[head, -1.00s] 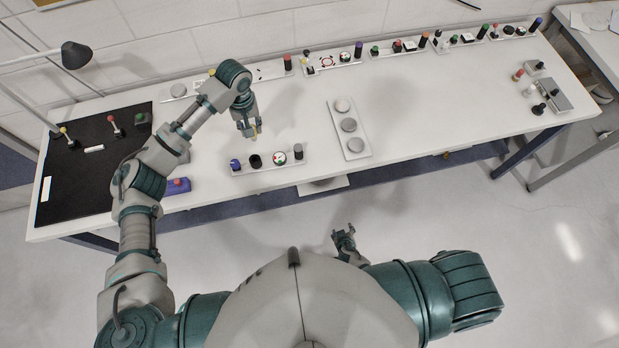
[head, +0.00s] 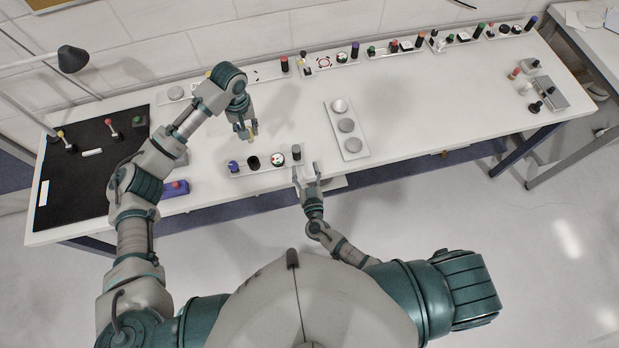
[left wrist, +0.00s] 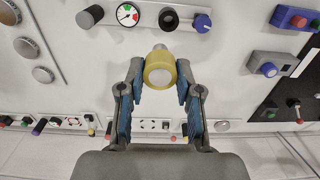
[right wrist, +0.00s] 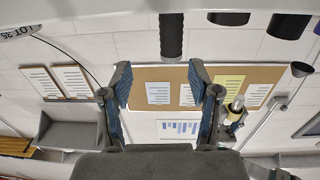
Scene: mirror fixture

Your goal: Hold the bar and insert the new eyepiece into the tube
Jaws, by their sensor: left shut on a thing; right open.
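A white fixture bar (head: 266,169) lies near the table's front edge. It carries a purple knob (head: 233,166), a black open tube (head: 253,163), a round gauge (head: 278,159) and a dark grey grip (head: 296,152) at its right end. My left gripper (left wrist: 160,72) is shut on a yellow-ringed eyepiece (left wrist: 159,68), above the table behind the tube; the eyepiece shows small in the head view (head: 253,130). My right gripper (head: 305,172) is open and empty, just in front of the grip. The grip (right wrist: 171,37) shows ahead of its fingers in the right wrist view.
A white plate with several round discs (head: 347,125) lies right of the bar. A black mat (head: 85,180) with small parts and a purple button box (head: 175,188) are at left. Several small fixtures line the back edge. The table middle is clear.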

